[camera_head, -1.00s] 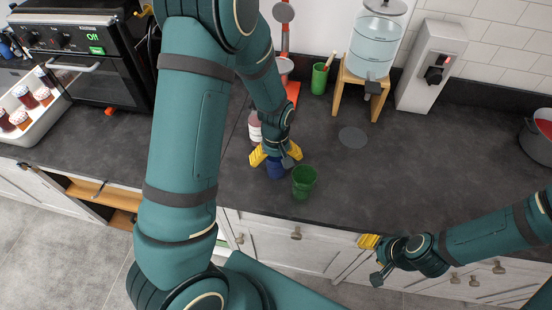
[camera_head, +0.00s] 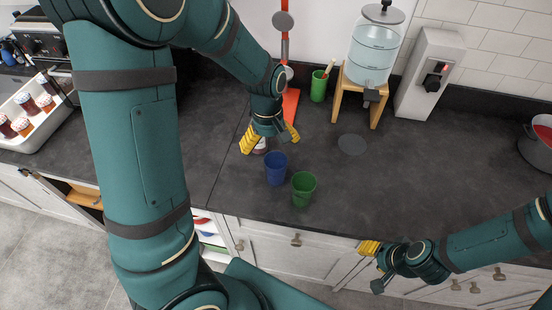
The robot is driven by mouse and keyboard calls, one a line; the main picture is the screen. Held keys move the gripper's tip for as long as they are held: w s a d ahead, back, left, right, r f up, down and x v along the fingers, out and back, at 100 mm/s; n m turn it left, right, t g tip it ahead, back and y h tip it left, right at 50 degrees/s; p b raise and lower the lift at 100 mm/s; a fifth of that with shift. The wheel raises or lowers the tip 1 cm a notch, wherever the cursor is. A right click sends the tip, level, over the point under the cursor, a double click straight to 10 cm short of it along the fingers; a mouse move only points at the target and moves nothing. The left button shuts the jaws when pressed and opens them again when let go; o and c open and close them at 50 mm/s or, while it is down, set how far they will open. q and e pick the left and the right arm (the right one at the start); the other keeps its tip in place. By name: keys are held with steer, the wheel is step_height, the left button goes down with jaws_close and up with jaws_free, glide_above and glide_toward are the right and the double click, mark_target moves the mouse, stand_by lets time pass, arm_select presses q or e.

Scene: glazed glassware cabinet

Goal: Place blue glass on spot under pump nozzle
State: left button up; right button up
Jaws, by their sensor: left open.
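The blue glass (camera_head: 276,170) stands upright on the dark counter, close to a green glass (camera_head: 303,190). My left gripper (camera_head: 270,138) is open, its yellow fingers spread just behind and above the blue glass. The glass is not between the fingers. A dark round spot (camera_head: 352,145) lies bare on the counter, in front of a clear water dispenser (camera_head: 373,50) on a wooden stand, whose dark tap hangs above and behind it. My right gripper (camera_head: 370,262) is low at the counter's front edge; its finger opening is unclear.
A pinkish bottle (camera_head: 261,146) is partly hidden behind my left gripper. A green cup (camera_head: 319,86), a red stand (camera_head: 291,104) and a white wall-side dispenser (camera_head: 428,75) stand at the back. A grey pot (camera_head: 538,150) is far right. The counter right of the spot is clear.

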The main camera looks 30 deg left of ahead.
arm_select(q)
steer(key=s+a+f+n+g+h+b, duration=0.1)
steer(key=s+a+f+n+h+b, duration=0.15)
steer(key=s+f+n+b, duration=0.2)
steer(key=n+t+h+b, duration=0.8)
steer(key=n+t+b, duration=0.2)
steer(key=n, duration=0.2)
glide_toward(285, 163)
steer(key=shift+t, duration=0.3)
steer(key=b+x, duration=0.1)
steer(key=x, duration=0.2)
steer(key=b+x, duration=0.2)
steer(key=x, duration=0.1)
steer(key=shift+s+d+f, duration=0.15)
steer(key=shift+s, duration=0.15)
steer(key=shift+w+d+f, duration=0.1)
steer(key=shift+w+d, duration=0.3)
steer(key=shift+d, duration=0.05)
steer(key=c, duration=1.4)
arm_select(e)
step_height(285, 163, down, 19)
steer(key=s, duration=0.1)
steer(key=shift+s+a+f+g, duration=0.15)
steer(key=shift+a+f+g, duration=0.05)
steer(key=shift+a+g, duration=0.15)
